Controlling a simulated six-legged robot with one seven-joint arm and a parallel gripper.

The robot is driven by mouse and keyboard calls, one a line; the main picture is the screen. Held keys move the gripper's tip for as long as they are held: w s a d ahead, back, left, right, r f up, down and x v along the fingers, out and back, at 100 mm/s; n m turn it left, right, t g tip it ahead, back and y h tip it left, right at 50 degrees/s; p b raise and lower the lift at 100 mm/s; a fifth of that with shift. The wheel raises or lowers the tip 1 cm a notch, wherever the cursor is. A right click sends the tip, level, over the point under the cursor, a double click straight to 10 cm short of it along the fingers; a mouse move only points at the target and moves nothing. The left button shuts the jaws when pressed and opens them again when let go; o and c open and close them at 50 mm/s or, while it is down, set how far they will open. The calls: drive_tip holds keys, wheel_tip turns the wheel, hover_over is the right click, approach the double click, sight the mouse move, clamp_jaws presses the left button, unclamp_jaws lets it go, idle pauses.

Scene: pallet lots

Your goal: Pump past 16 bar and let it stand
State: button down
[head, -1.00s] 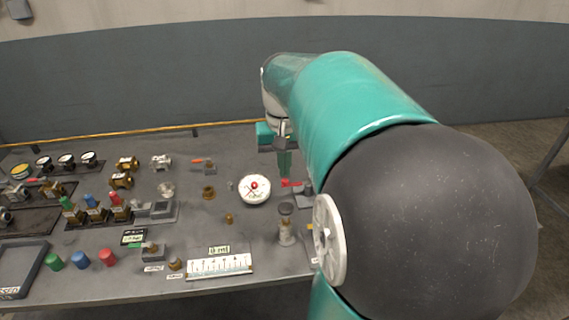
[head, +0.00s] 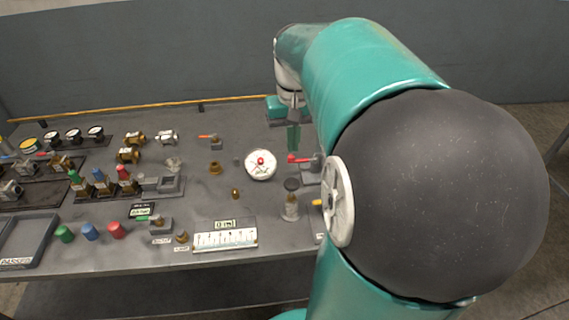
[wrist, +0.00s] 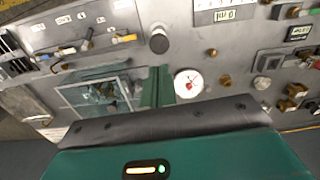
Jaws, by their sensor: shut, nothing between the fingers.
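A round white dial gauge (head: 260,164) with a red centre stands on the bench; its reading is too small to tell. It also shows in the wrist view (wrist: 188,83). Right of it is a red lever (head: 299,159) on a grey fitting, partly hidden by my arm. In front stands an upright cylinder with a dark round cap (head: 292,184); the cap seems to show in the wrist view (wrist: 159,41). I cannot tell which part is the pump.
A white scale plate (head: 225,238) lies at the bench front. Valves with coloured caps (head: 100,182), brass fittings (head: 130,155), several small gauges (head: 73,136) and a grey tray (head: 30,240) fill the left. A clear-topped box (wrist: 103,92) is beside the fingers.

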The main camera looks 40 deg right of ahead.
drive_tip(key=s+d+n+t+y, duration=0.5)
drive_tip(key=d+n+y, duration=0.2)
drive_tip(key=n, duration=1)
drive_tip(key=shift+s+d+r, duration=0.15)
hover_over(288, 183)
drive_tip(key=s+d, duration=0.2)
wheel_tip(288, 183, down, 7)
drive_tip(key=shift+w+f, duration=0.15)
wheel_tip(288, 183, down, 3)
drive_tip(key=shift+d+r, duration=0.15)
drive_tip(key=shift+r, duration=0.05)
drive_tip(key=shift+f, duration=0.55)
